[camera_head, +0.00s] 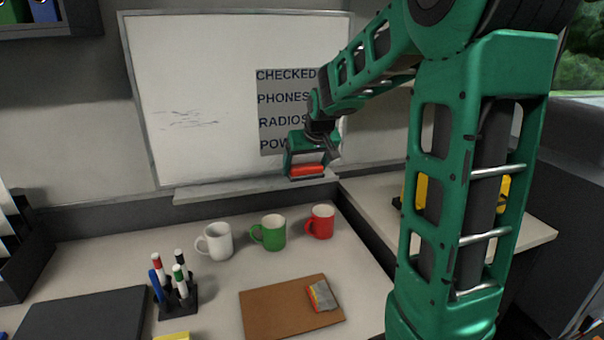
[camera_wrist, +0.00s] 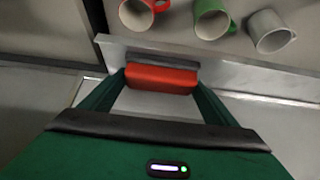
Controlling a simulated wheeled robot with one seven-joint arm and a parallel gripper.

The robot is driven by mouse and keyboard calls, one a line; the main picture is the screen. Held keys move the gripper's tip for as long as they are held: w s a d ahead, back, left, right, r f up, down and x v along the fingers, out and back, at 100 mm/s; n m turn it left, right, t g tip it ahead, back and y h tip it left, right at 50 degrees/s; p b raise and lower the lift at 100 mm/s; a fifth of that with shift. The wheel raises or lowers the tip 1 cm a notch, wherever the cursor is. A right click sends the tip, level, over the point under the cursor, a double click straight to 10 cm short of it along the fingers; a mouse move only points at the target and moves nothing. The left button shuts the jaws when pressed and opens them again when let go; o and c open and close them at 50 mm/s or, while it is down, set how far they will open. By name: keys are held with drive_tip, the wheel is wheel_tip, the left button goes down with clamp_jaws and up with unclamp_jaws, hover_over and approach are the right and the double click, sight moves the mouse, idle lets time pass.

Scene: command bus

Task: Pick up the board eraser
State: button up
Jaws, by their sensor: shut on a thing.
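The board eraser (camera_head: 307,170) is a red block with a dark layer along one side. It is at the right part of the whiteboard's ledge, and I cannot tell whether it touches the ledge. My gripper (camera_head: 306,166) is shut on it, with a green finger on each side. In the wrist view the red eraser (camera_wrist: 162,78) sits between the two fingertips (camera_wrist: 161,80), in front of the pale ledge (camera_wrist: 235,78).
A whiteboard (camera_head: 215,80) with a printed sign (camera_head: 283,88) stands behind my gripper. White (camera_head: 217,240), green (camera_head: 270,232) and red (camera_head: 320,221) mugs stand on the desk below. A pen holder (camera_head: 178,300) and a brown board (camera_head: 270,312) are nearer.

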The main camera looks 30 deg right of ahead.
sight(303, 165)
drive_tip(key=shift+r, duration=0.55)
drive_tip(key=r, duration=0.3)
drive_tip(key=shift+a+r, duration=0.3)
drive_tip(key=shift+a, duration=0.1)
drive_tip(key=s+a+r, duration=0.3)
drive_tip(key=a+r, duration=0.3)
drive_tip(key=a, duration=0.4)
drive_tip(key=shift+s+a+r, duration=0.2)
